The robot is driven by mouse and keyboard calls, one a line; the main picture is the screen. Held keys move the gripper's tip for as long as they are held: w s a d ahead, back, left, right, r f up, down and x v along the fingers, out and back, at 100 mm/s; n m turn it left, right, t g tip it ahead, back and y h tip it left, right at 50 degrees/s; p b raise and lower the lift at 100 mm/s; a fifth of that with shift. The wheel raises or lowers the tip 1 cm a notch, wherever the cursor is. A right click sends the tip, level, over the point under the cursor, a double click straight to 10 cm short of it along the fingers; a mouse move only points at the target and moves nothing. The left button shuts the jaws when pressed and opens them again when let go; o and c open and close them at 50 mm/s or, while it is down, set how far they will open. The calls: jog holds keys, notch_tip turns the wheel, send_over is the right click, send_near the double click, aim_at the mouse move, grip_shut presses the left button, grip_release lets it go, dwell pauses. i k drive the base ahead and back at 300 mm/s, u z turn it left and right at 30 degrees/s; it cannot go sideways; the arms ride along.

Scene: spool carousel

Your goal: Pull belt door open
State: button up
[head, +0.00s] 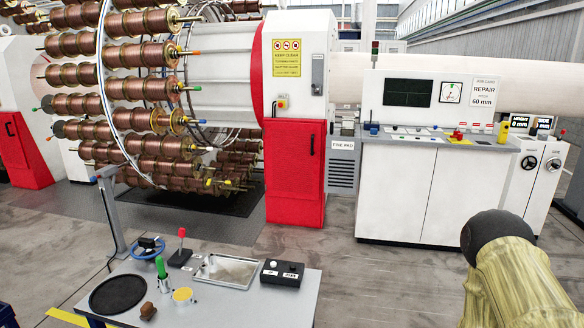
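A red door (295,175) forms the lower front of the white machine housing in the middle. It looks shut, with a small dark upright handle (312,145) near its upper right edge. A second red door (22,150) with a dark handle (10,128) is at the far left and also looks shut. I see no label that tells which one is the belt door. A part of my arm, pale and wood-patterned with a dark rounded end, shows at the lower right, well apart from both doors. My gripper is not in view.
A small grey table (225,305) with tools, a tray (226,269) and a black switch box (282,272) stands in front of the middle red door. A white control cabinet (420,190) stands to the right. The grey floor (345,262) between them is clear.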

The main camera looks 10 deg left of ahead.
aim_at(293, 150)
jog(key=z, duration=0.55)
jog(key=i, duration=4.75)
jog(key=u, duration=3.3)
jog(key=i, duration=2.25)
